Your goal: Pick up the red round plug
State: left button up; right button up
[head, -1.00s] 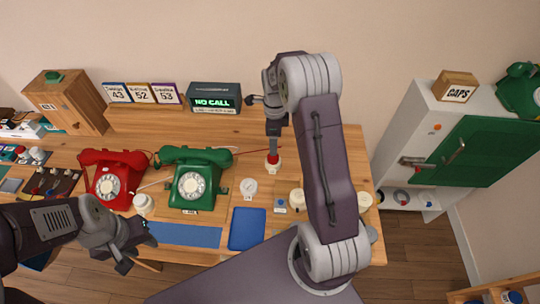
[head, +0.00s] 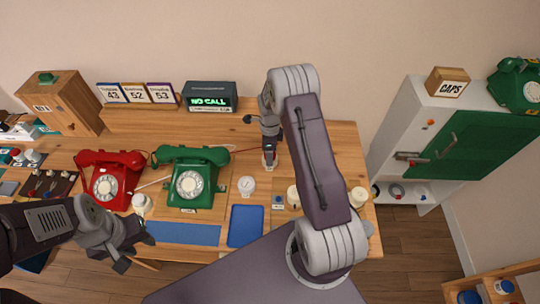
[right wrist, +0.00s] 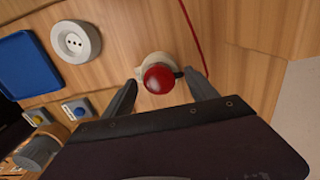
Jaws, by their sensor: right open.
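The red round plug (right wrist: 158,78) shows in the right wrist view as a ball on a pale round base, with a red cord running up from beside it. My right gripper (right wrist: 160,95) is open, with one finger on either side of the plug and a gap to each. In the head view my right gripper (head: 269,158) is over the plug's spot and hides most of it; only the pale base (head: 268,168) peeks out. My left gripper (head: 136,252) is open and empty near the table's front left edge.
A red phone (head: 108,185) and a green phone (head: 189,183) stand left of the plug. A white round socket (right wrist: 75,42) and a blue tray (head: 246,226) lie nearby. A "NO CALL" display (head: 209,100) stands behind.

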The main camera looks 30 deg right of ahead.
jog(key=c, duration=1.3)
jog(key=shift+r, duration=0.2)
